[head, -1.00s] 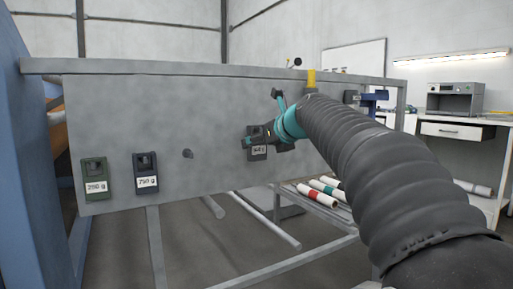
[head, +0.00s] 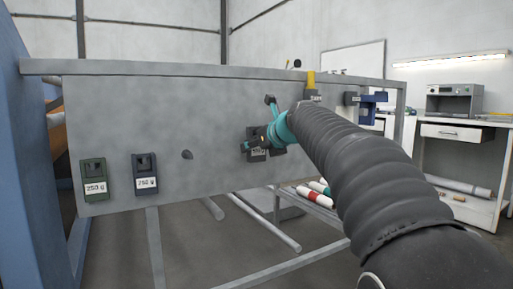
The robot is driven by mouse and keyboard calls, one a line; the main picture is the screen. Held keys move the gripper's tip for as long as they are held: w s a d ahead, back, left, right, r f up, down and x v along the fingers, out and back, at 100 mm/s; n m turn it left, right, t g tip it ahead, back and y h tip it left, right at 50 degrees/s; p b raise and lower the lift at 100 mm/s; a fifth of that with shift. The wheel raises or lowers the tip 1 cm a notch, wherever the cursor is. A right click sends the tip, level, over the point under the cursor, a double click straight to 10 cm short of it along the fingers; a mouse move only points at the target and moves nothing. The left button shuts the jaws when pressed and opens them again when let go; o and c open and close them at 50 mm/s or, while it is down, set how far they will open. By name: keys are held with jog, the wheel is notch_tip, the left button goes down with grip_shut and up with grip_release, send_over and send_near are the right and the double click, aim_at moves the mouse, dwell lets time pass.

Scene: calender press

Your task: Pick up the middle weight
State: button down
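A dark weight (head: 257,156) with a white label hangs on the front of the grey panel, right of centre. It is partly hidden by my gripper (head: 257,124), and its label is too small to read surely. My gripper has teal fingers spread wide, one tip up and one tip low on the left, in front of this weight. It looks open and empty. I cannot tell whether a finger touches the weight. A green weight (head: 95,180) labelled 250 g and a dark blue weight (head: 146,173) hang at the panel's left.
A bare peg (head: 187,154) sticks out between the dark blue weight and the weight at my gripper. The grey panel (head: 200,110) has a rail along its top. A workbench (head: 455,133) stands at the right.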

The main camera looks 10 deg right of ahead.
jog(key=shift+r, duration=0.15)
jog(key=shift+r, duration=0.25)
jog(key=shift+r+p, duration=0.5)
jog(key=shift+r, duration=0.05)
jog(key=s+d, duration=0.2)
jog(key=s, duration=0.6)
jog(key=s+d+b, duration=0.1)
jog(key=s+d, duration=0.2)
jog(key=s, duration=0.6)
jog(key=shift+d+f, duration=0.15)
jog(key=shift+d, duration=0.1)
jog(key=c, duration=0.9)
grip_release()
jog(key=c, duration=0.8)
